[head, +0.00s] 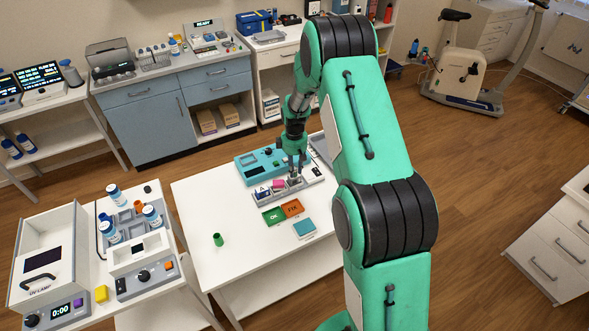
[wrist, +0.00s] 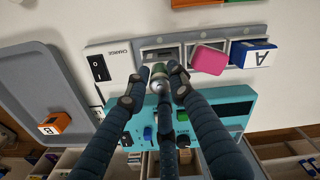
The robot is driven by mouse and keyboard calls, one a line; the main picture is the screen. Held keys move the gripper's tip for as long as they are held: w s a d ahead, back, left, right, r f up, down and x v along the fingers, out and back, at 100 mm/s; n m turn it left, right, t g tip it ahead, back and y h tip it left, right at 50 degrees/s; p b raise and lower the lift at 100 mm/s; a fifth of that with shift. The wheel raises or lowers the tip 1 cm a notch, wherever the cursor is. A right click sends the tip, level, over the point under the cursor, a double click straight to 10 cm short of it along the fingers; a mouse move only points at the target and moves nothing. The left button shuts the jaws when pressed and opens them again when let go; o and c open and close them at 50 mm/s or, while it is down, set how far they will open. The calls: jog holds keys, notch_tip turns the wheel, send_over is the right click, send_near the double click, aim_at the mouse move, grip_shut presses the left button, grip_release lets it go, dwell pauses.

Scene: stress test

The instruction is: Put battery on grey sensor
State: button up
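My gripper (head: 293,176) is over the white charger strip (head: 264,195) on the white table. In the wrist view its fingers (wrist: 158,74) are closed around a small green and silver cylinder, apparently the battery (wrist: 160,84). The fingers cover much of it, and I cannot tell whether its lower end touches the strip. The strip has dark grey slots, with a tilted pink block (wrist: 208,60) and a blue block marked A (wrist: 252,54) beside the fingers. I cannot single out the grey sensor with certainty; a square teal-topped piece (head: 304,228) lies at the table's front.
A teal device (head: 252,165) stands behind the strip. Green OK (head: 274,215) and orange FIX (head: 292,208) cards lie in front. A small green cylinder (head: 218,239) stands at front left. A grey tray (wrist: 50,75) holds an orange block (wrist: 55,122). The table's left front is mostly clear.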

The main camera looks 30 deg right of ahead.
jog(key=shift+o, duration=0.9)
jog(key=shift+r, duration=0.1)
notch_tip(320, 180, up, 12)
jog(key=p, duration=0.1)
jog(key=shift+r, duration=0.15)
dwell(0.4)
